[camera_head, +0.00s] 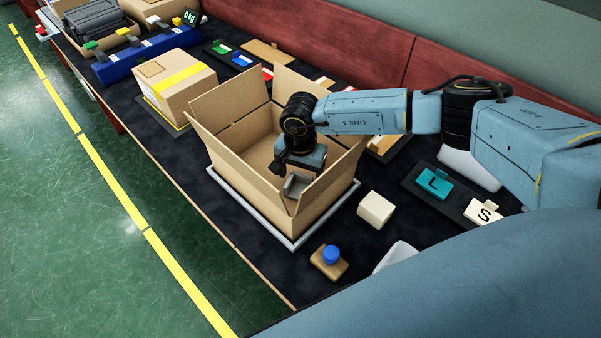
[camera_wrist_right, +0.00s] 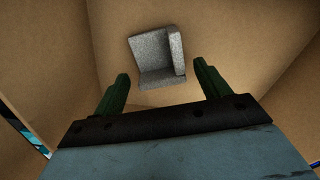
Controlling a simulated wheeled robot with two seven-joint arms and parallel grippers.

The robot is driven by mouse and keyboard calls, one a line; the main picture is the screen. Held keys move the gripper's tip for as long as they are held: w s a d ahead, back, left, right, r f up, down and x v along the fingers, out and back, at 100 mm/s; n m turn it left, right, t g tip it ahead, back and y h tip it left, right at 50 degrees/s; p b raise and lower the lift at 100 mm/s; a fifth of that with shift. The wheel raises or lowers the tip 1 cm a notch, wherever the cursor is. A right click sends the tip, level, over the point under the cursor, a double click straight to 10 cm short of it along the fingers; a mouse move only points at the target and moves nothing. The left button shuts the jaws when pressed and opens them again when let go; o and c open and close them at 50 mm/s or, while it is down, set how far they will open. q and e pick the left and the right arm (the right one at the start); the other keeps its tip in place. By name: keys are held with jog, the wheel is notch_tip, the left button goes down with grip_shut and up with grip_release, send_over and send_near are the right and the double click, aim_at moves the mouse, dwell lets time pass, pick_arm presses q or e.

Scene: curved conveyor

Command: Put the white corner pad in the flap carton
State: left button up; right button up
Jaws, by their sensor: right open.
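The flap carton (camera_head: 230,149) stands open on a grey-edged tray, its flaps spread up and outward. A corner-shaped pad (camera_wrist_right: 158,58), speckled and pale grey in the shade, is inside the carton in the right wrist view. It also shows in the head view (camera_head: 295,186), just below my right gripper (camera_head: 291,170). In the right wrist view the fingers (camera_wrist_right: 160,76) are open and apart, with the pad beyond the fingertips and not clasped. I cannot tell whether the pad rests fully on the carton floor. My left gripper is not in view.
A cream block (camera_head: 376,210) and a blue-knobbed brown stamp (camera_head: 329,260) lie near the carton. A yellow-taped closed box (camera_head: 175,87) stands behind left. The carton's raised flaps surround my right gripper.

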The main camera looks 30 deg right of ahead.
aim_at(301, 184)
jog(key=shift+r, duration=0.15)
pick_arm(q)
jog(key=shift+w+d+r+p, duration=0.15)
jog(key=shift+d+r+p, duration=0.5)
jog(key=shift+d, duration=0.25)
pick_arm(e)
notch_tip(301, 184, up, 12)
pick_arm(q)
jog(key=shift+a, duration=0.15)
